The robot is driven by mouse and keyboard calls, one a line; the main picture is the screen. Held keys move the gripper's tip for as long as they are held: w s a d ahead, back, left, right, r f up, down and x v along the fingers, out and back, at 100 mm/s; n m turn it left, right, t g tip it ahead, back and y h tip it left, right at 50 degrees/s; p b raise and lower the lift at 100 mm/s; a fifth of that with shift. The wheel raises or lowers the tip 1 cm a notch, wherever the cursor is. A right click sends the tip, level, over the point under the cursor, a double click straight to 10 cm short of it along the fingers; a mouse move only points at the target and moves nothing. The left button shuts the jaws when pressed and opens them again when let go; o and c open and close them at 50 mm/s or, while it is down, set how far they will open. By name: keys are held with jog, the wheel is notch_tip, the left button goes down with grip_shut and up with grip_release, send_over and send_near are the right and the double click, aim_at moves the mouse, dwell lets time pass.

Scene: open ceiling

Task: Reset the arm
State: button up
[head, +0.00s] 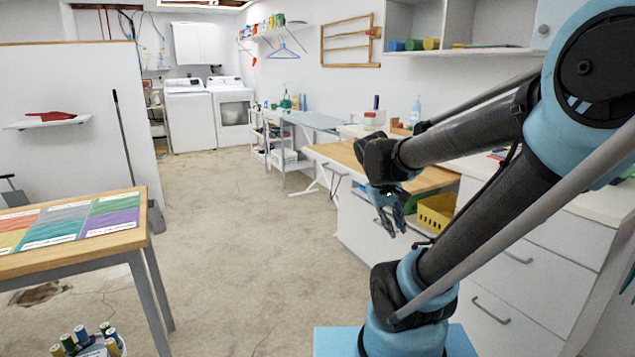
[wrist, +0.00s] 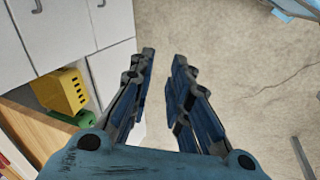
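My arm reaches up and folds over in the right half of the head view. My gripper (head: 391,214) hangs from its end, pointing down in front of the white drawer cabinet. In the wrist view my gripper (wrist: 164,58) has its two dark blue fingers apart, with a clear gap between them. Nothing is between the fingers; bare floor shows past the tips. The gripper touches nothing that I can see.
A yellow basket (head: 436,212) sits by the cabinet (head: 520,258), close to my gripper; it also shows in the wrist view (wrist: 62,91). A wooden-topped table (head: 75,255) with coloured mats stands at left. Spools (head: 82,337) are below it. The middle floor (head: 235,225) is clear.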

jog(key=s+a+f+m+y, duration=0.2)
jog(key=s+f, duration=0.4)
jog(key=s, duration=0.3)
jog(key=shift+a+t+y, duration=0.3)
jog(key=shift+a+y, duration=0.05)
jog(key=shift+y, duration=0.55)
jog(key=shift+w+f, duration=0.15)
jog(key=shift+w, duration=0.25)
